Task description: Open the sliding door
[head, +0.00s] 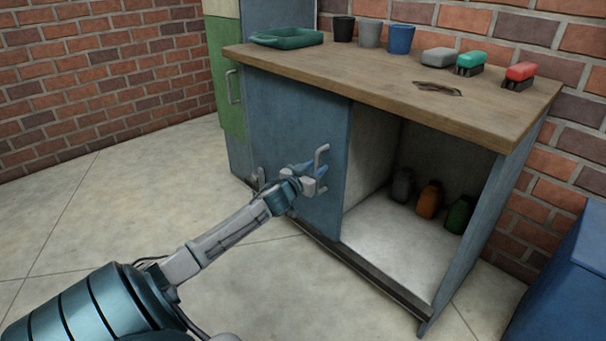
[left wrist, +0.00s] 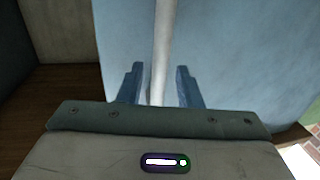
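The blue sliding door (head: 295,130) covers the left part of the workbench cabinet, and the right part of the cabinet front is open. A light grey upright bar handle (head: 322,160) is on the door near its right edge. My left gripper (head: 318,176) is at this handle, low on it. In the left wrist view, the handle (left wrist: 161,50) runs between the two blue fingers (left wrist: 160,85) of my left gripper. The fingers are apart, with a gap on each side of the bar. My right gripper is not in view.
The open compartment (head: 385,245) holds several small bottles (head: 429,199) at the back. The wooden top (head: 390,80) carries a green tray (head: 287,38), cups and brushes. A blue box (head: 565,285) stands at the right. The floor (head: 150,200) at the left is clear.

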